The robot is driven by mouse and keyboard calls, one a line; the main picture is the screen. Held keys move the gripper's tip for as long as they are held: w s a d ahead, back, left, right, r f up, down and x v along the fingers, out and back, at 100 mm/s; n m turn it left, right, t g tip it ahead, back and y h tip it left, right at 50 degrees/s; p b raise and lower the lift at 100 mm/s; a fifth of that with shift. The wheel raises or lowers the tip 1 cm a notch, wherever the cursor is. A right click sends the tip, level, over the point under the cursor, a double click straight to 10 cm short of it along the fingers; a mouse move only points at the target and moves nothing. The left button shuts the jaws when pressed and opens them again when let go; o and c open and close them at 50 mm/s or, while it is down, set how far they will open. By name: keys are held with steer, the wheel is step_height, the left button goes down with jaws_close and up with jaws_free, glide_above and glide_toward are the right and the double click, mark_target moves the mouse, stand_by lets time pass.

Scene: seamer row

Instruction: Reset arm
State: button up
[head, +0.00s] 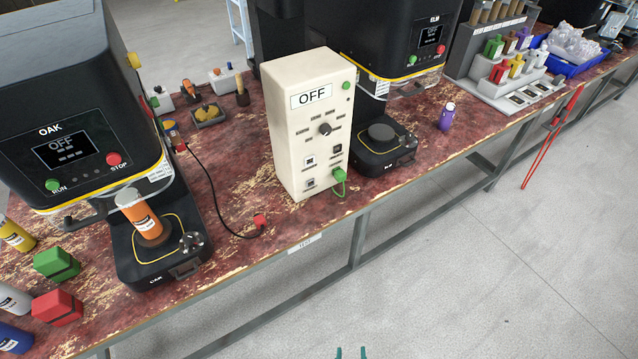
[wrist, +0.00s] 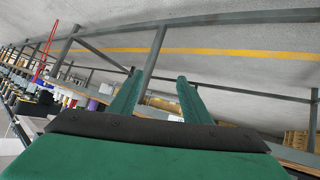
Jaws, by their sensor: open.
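My gripper (wrist: 158,88) is open and empty in the wrist view, its two green fingers spread apart in front of the bench frame and grey floor. In the head view only the green fingertips of my gripper (head: 351,353) show at the bottom edge, over the floor in front of the bench. The rest of my arm is out of the head view. The gripper touches nothing that I can see.
The worn red bench (head: 240,180) runs diagonally, carrying the OAK machine (head: 75,130) with an orange can (head: 140,217), a cream OFF box (head: 305,125) and the ELM machine (head: 405,40). A red stand (head: 552,140) leans by the bench at right. Floor in front is clear.

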steer(key=s+a+r+t, duration=0.2)
steer(key=s+a+r, duration=0.2)
steer(key=r, duration=0.7)
steer(key=s+a+r+m+t+y, duration=0.1)
steer(key=s+a+r, duration=0.4)
steer(key=r, duration=0.7)
steer(key=shift+s+t+y, duration=0.3)
steer(key=shift+t, duration=0.6)
